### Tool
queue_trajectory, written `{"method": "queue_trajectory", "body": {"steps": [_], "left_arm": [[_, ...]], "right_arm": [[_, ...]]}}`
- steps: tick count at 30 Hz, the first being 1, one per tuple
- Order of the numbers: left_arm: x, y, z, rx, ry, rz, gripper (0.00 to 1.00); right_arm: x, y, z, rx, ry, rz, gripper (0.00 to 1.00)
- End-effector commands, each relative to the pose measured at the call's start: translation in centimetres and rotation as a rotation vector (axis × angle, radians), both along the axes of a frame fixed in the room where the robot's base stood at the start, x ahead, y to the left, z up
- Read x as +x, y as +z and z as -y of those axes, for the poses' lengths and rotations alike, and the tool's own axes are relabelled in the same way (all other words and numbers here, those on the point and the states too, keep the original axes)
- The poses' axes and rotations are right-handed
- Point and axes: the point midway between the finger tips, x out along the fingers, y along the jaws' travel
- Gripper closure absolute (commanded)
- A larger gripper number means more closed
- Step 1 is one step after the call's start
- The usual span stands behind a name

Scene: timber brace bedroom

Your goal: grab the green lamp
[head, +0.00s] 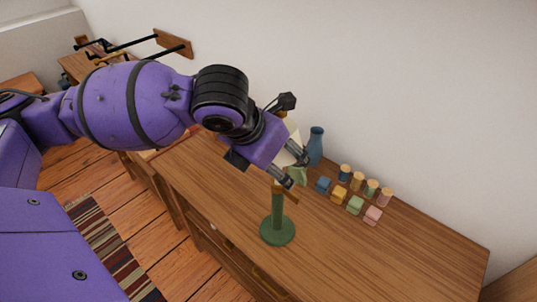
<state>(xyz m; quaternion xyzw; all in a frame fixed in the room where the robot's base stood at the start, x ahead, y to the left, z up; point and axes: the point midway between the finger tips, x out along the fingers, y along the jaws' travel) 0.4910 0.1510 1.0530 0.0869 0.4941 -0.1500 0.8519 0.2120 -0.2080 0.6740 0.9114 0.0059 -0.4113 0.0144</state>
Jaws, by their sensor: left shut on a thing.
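The green lamp (277,230) is upright on or just above the wooden dresser top, with a round green base and a short green stem. A brown wooden piece crosses the top of its stem, and the part above is hidden by my gripper. My left gripper (295,168) reaches in from the left and is shut at the top of the lamp. Exactly where the fingers press is hard to see. My right gripper is not in view.
On the dresser (400,255), a blue vase (316,146) stands behind the gripper. Several small coloured blocks (355,205) and wood-topped jars (384,196) sit to the right, near the wall. The dresser's front right is clear. A striped rug (110,250) lies on the floor.

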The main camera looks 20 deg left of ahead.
Motion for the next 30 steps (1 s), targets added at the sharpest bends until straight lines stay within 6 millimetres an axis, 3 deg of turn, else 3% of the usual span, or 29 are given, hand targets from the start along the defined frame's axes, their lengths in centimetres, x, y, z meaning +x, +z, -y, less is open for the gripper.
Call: {"method": "queue_trajectory", "body": {"steps": [14,24,30], "left_arm": [[0.2,0.9,0.0,-0.001,-0.001,0.01,0.98],[0.2,7.1,0.1,0.0,-0.001,0.016,0.98],[0.2,9.7,0.0,-0.001,0.001,0.012,0.98]], "right_arm": [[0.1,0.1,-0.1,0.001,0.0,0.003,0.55],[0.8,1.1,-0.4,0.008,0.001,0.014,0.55],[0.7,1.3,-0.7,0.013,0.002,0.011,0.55]]}}
